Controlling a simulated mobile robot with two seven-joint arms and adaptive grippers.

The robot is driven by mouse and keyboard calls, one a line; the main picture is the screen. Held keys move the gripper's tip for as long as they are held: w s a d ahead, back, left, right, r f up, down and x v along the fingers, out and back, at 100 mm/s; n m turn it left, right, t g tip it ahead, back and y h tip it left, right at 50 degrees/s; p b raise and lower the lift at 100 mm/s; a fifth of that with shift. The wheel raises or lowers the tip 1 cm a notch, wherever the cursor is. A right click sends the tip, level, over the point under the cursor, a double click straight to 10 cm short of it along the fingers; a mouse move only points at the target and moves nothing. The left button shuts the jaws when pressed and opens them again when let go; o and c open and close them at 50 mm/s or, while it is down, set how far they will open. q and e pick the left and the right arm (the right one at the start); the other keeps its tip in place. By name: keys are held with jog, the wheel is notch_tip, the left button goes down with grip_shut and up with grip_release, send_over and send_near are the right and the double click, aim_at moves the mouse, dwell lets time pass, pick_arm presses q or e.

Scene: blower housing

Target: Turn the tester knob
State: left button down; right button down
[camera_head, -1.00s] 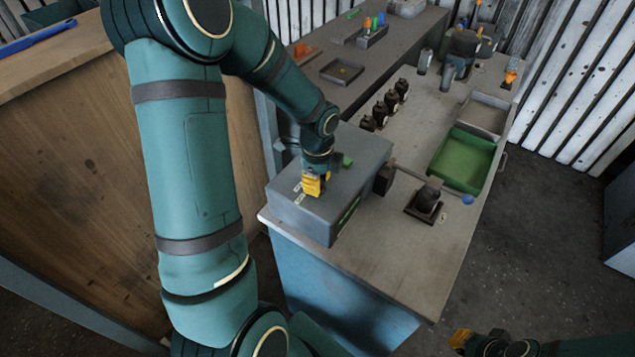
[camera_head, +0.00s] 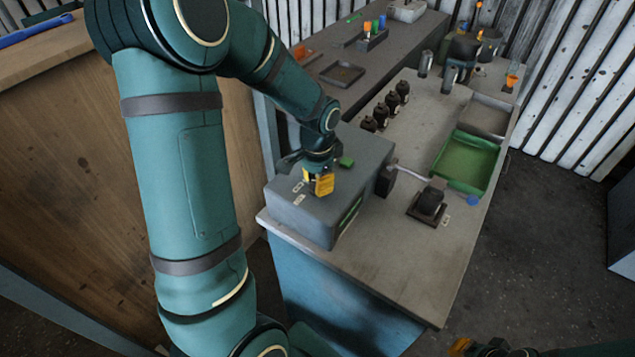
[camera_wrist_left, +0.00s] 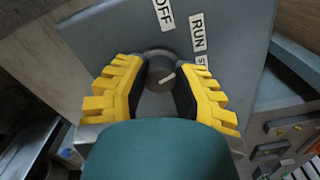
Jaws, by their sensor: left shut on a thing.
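The tester is a grey box (camera_head: 350,180) at the near left corner of the workbench. Its dark round knob (camera_wrist_left: 158,70), with a white pointer mark, shows in the wrist view near the OFF label (camera_wrist_left: 164,14) and the RUN label (camera_wrist_left: 198,32). A third label is partly hidden by a finger. My left gripper (camera_head: 319,184) is over the box top, its yellow fingers shut on the knob from both sides. In the head view the gripper hides the knob. My right gripper (camera_head: 461,346) is cut off at the bottom edge, away from the box, its opening unclear.
A green button (camera_head: 347,162) is on the box close behind my left gripper. A dark part on a small base (camera_head: 430,203) stands to the right. Several black parts (camera_head: 385,108), a green tray (camera_head: 467,163) and a grey tray (camera_head: 490,117) lie farther back. The bench front is clear.

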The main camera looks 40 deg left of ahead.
pick_arm(q)
jog(key=n, duration=0.4)
jog(key=shift+n+b, duration=0.3)
jog(key=shift+n, duration=2.6)
jog(key=shift+f, duration=0.1)
jog(key=c, duration=0.6)
grip_release()
jog(key=shift+c, duration=0.2)
notch_tip(320, 180, up, 12)
